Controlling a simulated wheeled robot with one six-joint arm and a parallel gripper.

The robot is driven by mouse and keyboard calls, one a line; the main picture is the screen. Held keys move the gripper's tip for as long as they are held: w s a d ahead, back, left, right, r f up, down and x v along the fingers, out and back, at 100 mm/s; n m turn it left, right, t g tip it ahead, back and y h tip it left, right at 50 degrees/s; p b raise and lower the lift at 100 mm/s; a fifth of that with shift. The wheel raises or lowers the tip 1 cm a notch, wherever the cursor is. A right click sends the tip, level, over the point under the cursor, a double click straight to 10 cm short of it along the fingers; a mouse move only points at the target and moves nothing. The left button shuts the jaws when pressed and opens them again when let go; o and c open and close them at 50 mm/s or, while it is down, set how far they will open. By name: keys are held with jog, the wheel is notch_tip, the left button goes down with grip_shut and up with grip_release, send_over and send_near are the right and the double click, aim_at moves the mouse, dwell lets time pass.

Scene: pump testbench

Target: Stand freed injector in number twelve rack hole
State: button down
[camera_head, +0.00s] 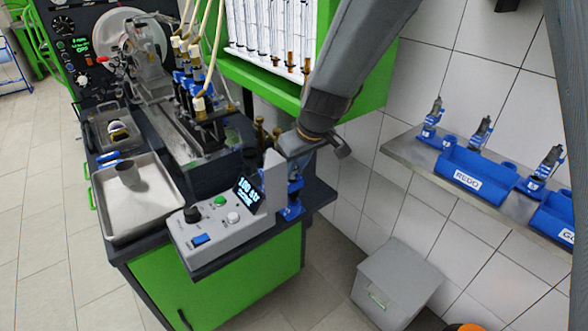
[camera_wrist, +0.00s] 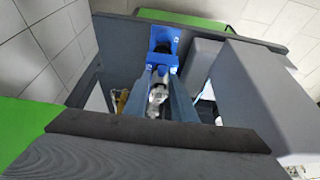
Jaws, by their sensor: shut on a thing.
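My gripper (camera_wrist: 162,72) is shut on an injector (camera_wrist: 157,95), whose silver body shows between the fingers in the wrist view. The injector's dark far end meets a blue holder (camera_wrist: 164,36) on the bench end. I cannot tell whether it is seated in the holder or clear of it. In the head view the blue holder (camera_head: 291,207) stands behind the control box, and my gripper is mostly hidden there by my arm and the box's upright panel. Blue rack stands with upright injectors (camera_head: 481,133) sit on the wall shelf (camera_head: 400,152); their numbers are unreadable.
The control box (camera_head: 222,222) with a lit display stands close beside my gripper. A blue REDO bin (camera_head: 478,180) and another bin (camera_head: 556,220) sit on the shelf. A metal tray (camera_head: 140,198) lies left. A grey lidded box (camera_head: 398,280) is on the floor.

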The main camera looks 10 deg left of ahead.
aim_at(296, 174)
jog(key=shift+f+b, duration=1.25)
jog(key=shift+b, duration=0.05)
jog(key=shift+f+b, duration=0.6)
jog(key=shift+b, duration=0.35)
dwell(0.9)
jog(key=c, duration=1.7)
grip_release()
jog(key=shift+c, duration=0.2)
jog(key=shift+r, duration=0.1)
jog(key=p+v, duration=0.5)
jog(key=v, duration=0.6)
jog(key=shift+p, duration=0.35)
